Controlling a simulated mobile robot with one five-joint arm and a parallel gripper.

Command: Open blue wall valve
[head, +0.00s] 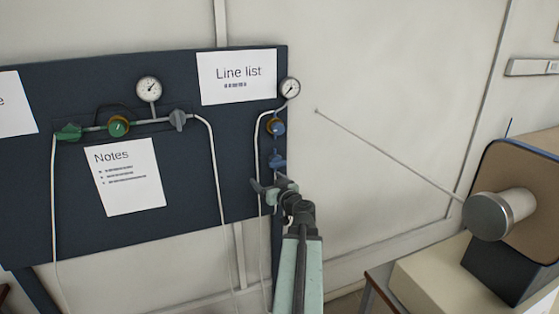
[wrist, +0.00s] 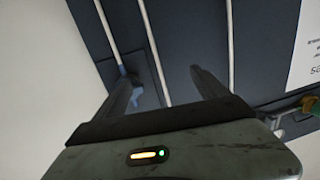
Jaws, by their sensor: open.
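The blue wall valve (head: 277,160) is a small blue handle on the right-hand line of the dark wall panel, below a blue regulator knob (head: 277,127). My gripper (head: 271,186) is just below the valve in the head view, with its fingers spread and nothing between them. In the wrist view my gripper (wrist: 162,76) shows two dark fingers apart. A small blue part (wrist: 136,96), seemingly of the valve, shows beside the left finger and is partly hidden by it. I cannot tell whether the finger touches it.
The dark panel (head: 190,215) carries a second line with a green valve (head: 68,132), a grey valve (head: 179,119) and a gauge (head: 148,89). A second gauge (head: 290,88) tops the blue line. Thin pale tubes (head: 220,190) hang down the panel.

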